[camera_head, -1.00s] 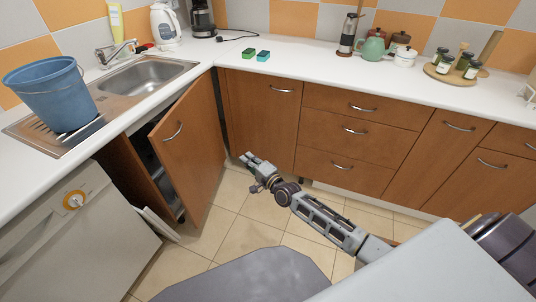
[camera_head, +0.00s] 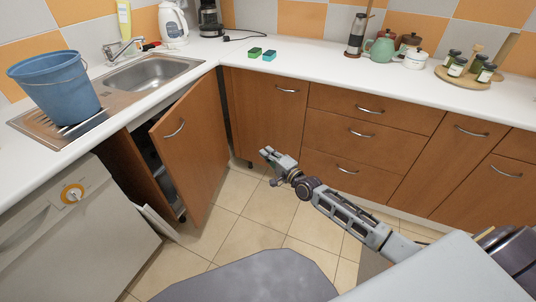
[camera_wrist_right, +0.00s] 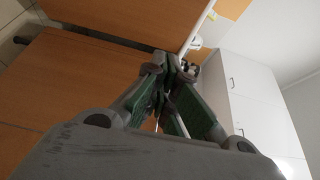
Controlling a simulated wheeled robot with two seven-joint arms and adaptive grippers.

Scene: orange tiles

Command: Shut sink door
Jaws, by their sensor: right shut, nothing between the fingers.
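The sink door (camera_head: 193,146) is a brown wooden cabinet door below the sink (camera_head: 154,74). It stands open, swung out from the cabinet, with a curved metal handle (camera_head: 175,129) on its face. The dark cabinet inside (camera_head: 152,160) shows to its left. My right gripper (camera_head: 265,152) is shut and empty, to the right of the door and apart from it, in front of the corner cabinets. In the right wrist view its fingers (camera_wrist_right: 168,65) meet, with brown wooden fronts (camera_wrist_right: 85,85) beyond. My left gripper is not in view.
Brown drawers (camera_head: 365,131) and cabinets line the right side. A blue bucket (camera_head: 58,88) stands by the sink. Tiled floor (camera_head: 240,215) is free between door and arm.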

